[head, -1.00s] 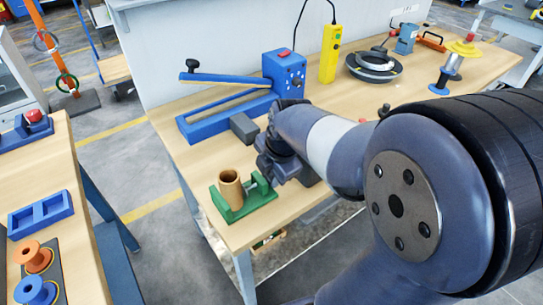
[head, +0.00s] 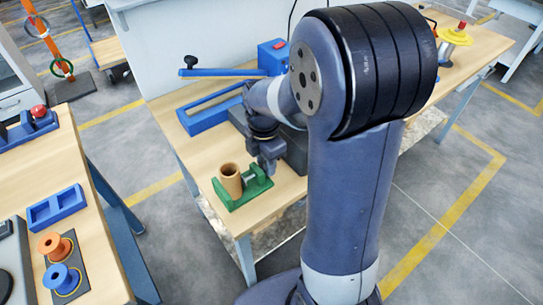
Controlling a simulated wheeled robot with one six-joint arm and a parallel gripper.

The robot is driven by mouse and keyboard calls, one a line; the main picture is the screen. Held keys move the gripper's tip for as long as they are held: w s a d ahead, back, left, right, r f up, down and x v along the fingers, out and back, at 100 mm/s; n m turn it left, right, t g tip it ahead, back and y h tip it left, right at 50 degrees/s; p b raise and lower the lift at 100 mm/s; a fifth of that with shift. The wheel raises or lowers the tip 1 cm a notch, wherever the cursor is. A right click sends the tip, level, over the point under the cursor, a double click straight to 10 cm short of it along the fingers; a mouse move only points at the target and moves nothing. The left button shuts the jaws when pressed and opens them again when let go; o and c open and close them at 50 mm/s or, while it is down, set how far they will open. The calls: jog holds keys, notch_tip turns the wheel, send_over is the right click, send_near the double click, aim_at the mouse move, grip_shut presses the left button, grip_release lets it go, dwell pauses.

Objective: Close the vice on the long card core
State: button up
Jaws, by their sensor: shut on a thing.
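The long card core (head: 231,180) is a brown open tube. It stands upright in the green vice (head: 232,203) near the front left corner of the wooden bench. My gripper (head: 267,170) points down at the right end of the vice, to the right of the core, and is shut on the vice's right-hand part. My gripper hides much of that part and I cannot see the fingertips clearly. A narrow gap seems to show between the core and the right-hand jaw.
The left table (head: 97,245) holds a blue tray (head: 56,207), an orange spool (head: 54,246) and a blue spool (head: 62,279). Bare floor separates the tables.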

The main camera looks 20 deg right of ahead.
dwell(0.3)
jog(key=p, duration=0.1)
jog(key=g+p, duration=0.1)
jog(key=shift+w+r+p, duration=0.1)
jog(key=shift+r+p, duration=0.15)
jog(key=shift+p, duration=0.05)
jog(key=g+p, duration=0.1)
jog(key=p, duration=0.1)
jog(key=shift+w+f+g+h+p, duration=0.1)
jog(key=shift+w+g+h+p, duration=0.1)
jog(key=shift+g+h+p, duration=0.2)
jog(key=shift+w+f+g+p, duration=0.1)
jog(key=shift+f+g+p, duration=0.15)
jog(key=shift+g+p, duration=0.05)
jog(key=o, duration=0.6)
